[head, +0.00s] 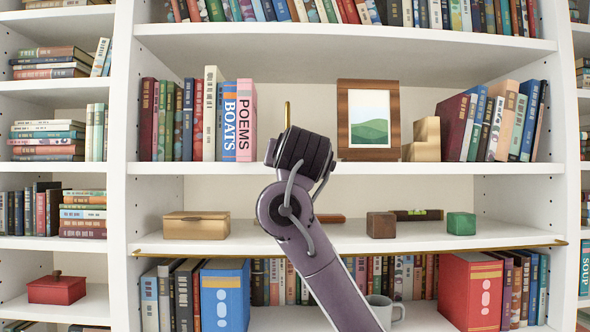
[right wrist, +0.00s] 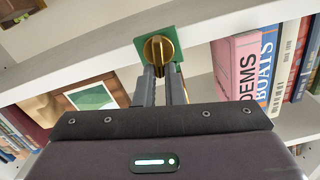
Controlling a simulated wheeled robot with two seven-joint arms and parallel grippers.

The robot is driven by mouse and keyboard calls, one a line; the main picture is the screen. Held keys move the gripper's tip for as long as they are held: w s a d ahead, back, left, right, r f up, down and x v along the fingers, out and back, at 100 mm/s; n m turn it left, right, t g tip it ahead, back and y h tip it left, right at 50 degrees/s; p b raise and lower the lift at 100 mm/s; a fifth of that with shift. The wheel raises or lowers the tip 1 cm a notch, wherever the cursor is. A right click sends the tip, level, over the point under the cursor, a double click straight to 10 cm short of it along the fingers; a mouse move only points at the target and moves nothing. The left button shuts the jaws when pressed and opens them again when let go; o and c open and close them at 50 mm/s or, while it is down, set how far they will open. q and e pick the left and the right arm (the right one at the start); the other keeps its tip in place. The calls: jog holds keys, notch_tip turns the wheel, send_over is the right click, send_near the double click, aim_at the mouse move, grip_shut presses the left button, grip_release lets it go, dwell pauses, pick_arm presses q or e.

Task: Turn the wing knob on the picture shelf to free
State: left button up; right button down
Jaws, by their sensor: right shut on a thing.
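The brass wing knob (right wrist: 158,48) sits on a green plate (right wrist: 176,68) at the shelf's front edge in the right wrist view. My right gripper (right wrist: 165,72) is shut on the knob's wing, with a dark finger on each side. In the head view my right gripper (head: 299,150) is at the picture shelf's edge (head: 430,168) and hides the knob. The framed picture (head: 369,119) stands on that shelf, right of the gripper. Any marking for free is not readable. My left gripper is not in view.
Pink POEMS book (head: 246,121) and blue BOATS book (head: 229,122) stand left of the gripper. A thin brass upright (head: 287,114) shows just above it. On the shelf below are a wooden box (head: 196,225), a brown cube (head: 381,225) and a green cube (head: 460,223).

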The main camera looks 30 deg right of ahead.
jog(key=shift+s+d+f+m+b, duration=0.2)
jog(key=shift+m+b, duration=1.25)
jog(key=shift+m, duration=1.1)
jog(key=shift+w+d+f+m+b, duration=0.1)
jog(key=shift+f+m+b, duration=0.2)
jog(key=shift+m+b, duration=1.7)
jog(key=shift+s+d+f+m+b, duration=0.2)
jog(key=shift+m+b, duration=0.65)
jog(key=shift+m, duration=2.3)
jog(key=c, duration=1.5)
grip_release()
jog(key=shift+w+f, duration=0.1)
jog(key=shift+w, duration=0.05)
